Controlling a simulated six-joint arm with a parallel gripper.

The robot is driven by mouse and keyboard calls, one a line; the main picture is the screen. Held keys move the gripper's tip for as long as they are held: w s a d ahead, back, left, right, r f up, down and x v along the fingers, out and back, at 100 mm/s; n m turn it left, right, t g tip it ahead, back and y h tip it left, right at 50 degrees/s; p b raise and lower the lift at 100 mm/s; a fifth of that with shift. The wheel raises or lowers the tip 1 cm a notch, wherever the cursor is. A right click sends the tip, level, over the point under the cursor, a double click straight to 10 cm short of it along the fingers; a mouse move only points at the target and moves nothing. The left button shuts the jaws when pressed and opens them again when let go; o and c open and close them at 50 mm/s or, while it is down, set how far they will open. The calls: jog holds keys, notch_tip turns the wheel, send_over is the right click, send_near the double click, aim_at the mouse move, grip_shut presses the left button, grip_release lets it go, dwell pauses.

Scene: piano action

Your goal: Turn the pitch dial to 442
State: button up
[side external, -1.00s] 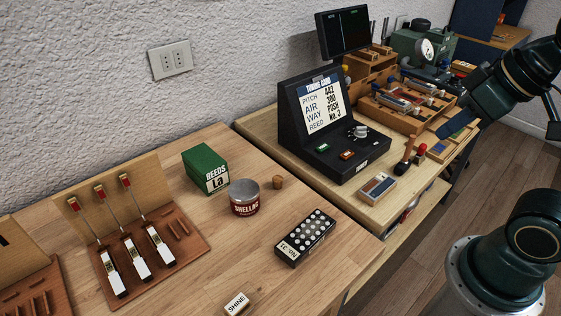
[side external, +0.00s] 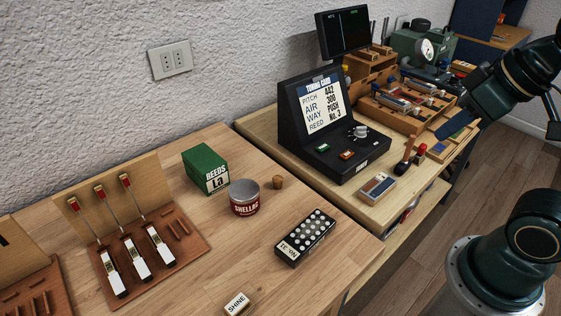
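A black console (side external: 312,115) stands on the raised right bench and holds a white card reading PITCH 442, AIR 300, WAY PUSH, REED No. 3. On its sloped base is a small pale dial (side external: 360,131), likely the pitch dial; its markings are too small to read. A green button (side external: 322,147) and a red button (side external: 346,154) sit in front of it.
A dark screen (side external: 343,31) stands behind the console. The left bench holds a green reeds box (side external: 205,169) and shellac tin (side external: 244,197).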

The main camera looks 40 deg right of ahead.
jog(key=o, duration=0.7)
jog(key=shift+w+r, duration=0.15)
jog(key=shift+w, duration=0.05)
jog(key=shift+o, duration=1)
jog(key=shift+w+d+r, duration=0.15)
jog(key=shift+w, duration=0.15)
jog(key=n+g, duration=0.6)
jog(key=n, duration=0.6)
send_over(361, 127)
notch_tip(361, 127, down, 9)
jog(key=shift+w, duration=0.1)
jog(key=shift+f, duration=6.8)
jog(key=shift+c, duration=0.2)
